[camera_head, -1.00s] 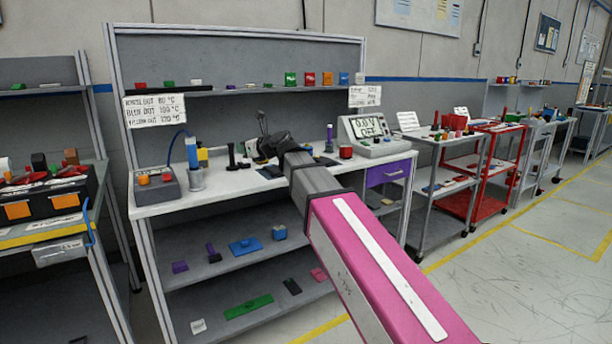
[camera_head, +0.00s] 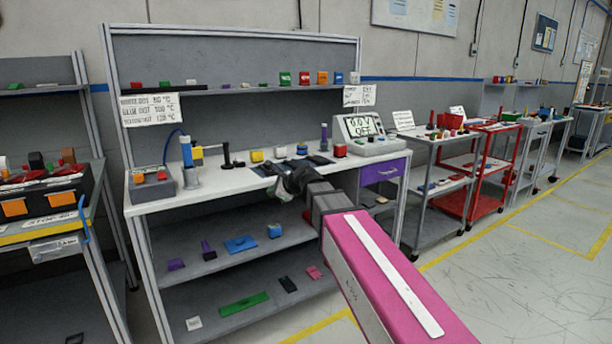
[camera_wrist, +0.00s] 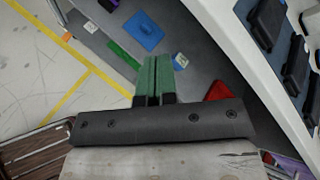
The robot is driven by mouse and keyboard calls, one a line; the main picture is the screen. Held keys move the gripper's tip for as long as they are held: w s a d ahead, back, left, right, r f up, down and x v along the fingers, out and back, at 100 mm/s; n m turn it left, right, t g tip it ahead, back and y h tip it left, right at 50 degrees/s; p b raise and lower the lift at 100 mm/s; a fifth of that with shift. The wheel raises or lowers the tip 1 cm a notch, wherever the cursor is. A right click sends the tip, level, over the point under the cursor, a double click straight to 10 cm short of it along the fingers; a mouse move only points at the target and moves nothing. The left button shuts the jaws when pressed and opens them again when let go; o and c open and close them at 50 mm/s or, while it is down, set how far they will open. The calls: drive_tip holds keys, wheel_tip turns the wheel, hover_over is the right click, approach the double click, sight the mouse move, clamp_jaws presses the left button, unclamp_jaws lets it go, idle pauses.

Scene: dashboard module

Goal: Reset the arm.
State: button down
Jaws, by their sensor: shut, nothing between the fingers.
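My gripper shows in the wrist view (camera_wrist: 153,78) with its two green fingers together and nothing between them. In the head view, my arm reaches from the lower right toward the workbench (camera_head: 225,187), and the dark gripper end (camera_head: 283,183) is at the front edge of the worktop. The fingertips are hard to make out there. In the wrist view the fingers point down past the worktop edge (camera_wrist: 250,65) toward the lower shelves and the floor, touching nothing that I can see.
Lower shelves hold a blue plate (camera_head: 241,244) and a green strip (camera_head: 243,304). Open floor (camera_head: 520,270) lies to the right.

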drive_tip(key=s+d+f+n+g+h, duration=0.2)
drive_tip(key=s+d+f+n, duration=0.4)
drive_tip(key=d+f, duration=0.4)
drive_tip(key=s+d+f+n+g+h, duration=0.2)
drive_tip(key=s+d+f+n+h, duration=0.2)
drive_tip(key=d+f, duration=0.6)
drive_tip(key=s+d+f+n+g+h, duration=0.3)
drive_tip(key=s+d+f+n, duration=0.4)
drive_tip(key=s+d+f, duration=0.2)
wheel_tip(320, 180, down, 2)
drive_tip(key=shift+d+f+n+h, duration=0.3)
drive_tip(key=shift+d+h, duration=0.1)
drive_tip(key=shift+d, duration=0.45)
drive_tip(key=c, duration=1.8)
unclamp_jaws()
